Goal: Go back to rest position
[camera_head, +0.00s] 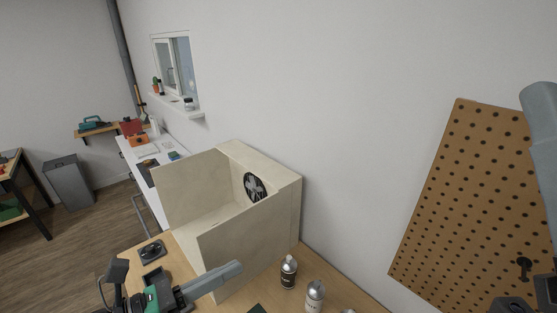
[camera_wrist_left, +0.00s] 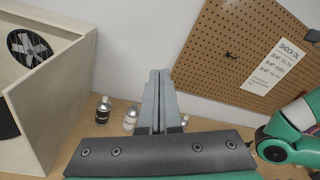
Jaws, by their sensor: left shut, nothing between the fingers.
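My left gripper (camera_head: 236,267) is at the lower middle of the head view, in front of the open beige booth (camera_head: 245,250). Its two grey fingers are pressed together with nothing between them. In the left wrist view the shut fingers (camera_wrist_left: 158,75) point toward the wall, above the bench. They are apart from the bottles. Part of my right arm (camera_wrist_left: 293,140) shows at the right of the wrist view, but its fingers cannot be made out.
A dark bottle (camera_head: 288,271) and a pale bottle (camera_head: 314,296) stand on the wooden bench right of the booth. A fan (camera_head: 255,187) is in the booth's back wall. A pegboard (camera_head: 470,200) hangs at right. A round dark item (camera_head: 152,251) lies on the bench.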

